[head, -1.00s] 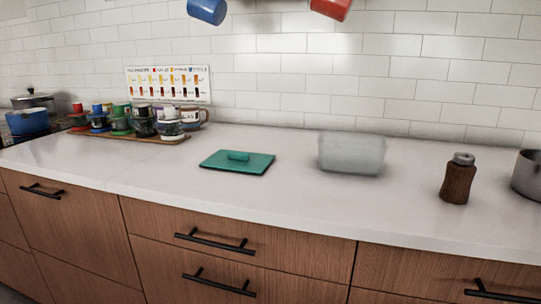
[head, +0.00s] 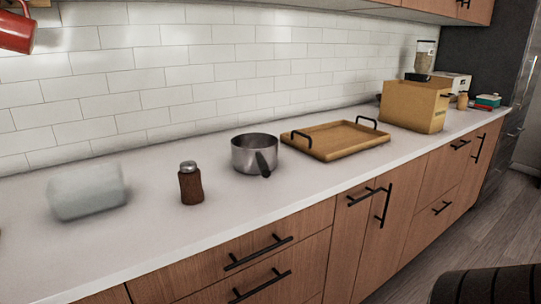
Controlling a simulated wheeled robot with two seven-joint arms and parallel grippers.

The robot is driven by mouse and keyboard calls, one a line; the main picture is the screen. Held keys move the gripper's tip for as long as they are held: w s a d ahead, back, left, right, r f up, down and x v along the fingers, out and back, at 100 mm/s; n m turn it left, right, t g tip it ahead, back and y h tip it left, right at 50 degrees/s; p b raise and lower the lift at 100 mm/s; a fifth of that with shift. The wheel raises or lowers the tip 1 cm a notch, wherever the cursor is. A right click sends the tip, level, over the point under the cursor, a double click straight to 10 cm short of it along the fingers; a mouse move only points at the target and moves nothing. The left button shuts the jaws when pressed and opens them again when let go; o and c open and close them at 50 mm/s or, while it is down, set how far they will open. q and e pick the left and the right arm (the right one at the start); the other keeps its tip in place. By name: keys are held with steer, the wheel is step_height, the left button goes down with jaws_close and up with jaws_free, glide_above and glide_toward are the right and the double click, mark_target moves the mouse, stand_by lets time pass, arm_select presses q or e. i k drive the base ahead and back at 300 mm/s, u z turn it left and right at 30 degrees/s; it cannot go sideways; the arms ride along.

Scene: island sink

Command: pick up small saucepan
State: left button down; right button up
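The small saucepan (head: 245,156) is a grey metal pot on the white counter, in the middle of the head view. It stands upright, and its dark handle (head: 262,163) points toward the counter's front edge. It looks empty from here, though its inside is only partly seen. Neither of my grippers shows in the head view, so nothing is seen holding or touching the saucepan.
A brown wooden shaker (head: 190,186) and a translucent container (head: 88,192) stand left of the saucepan. A wooden tray (head: 335,143) with black handles is close on its right, with a cardboard box (head: 414,106) beyond. The counter in front of the saucepan is clear.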

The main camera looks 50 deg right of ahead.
mark_target(255, 153)
steer(key=z, duration=1.4)
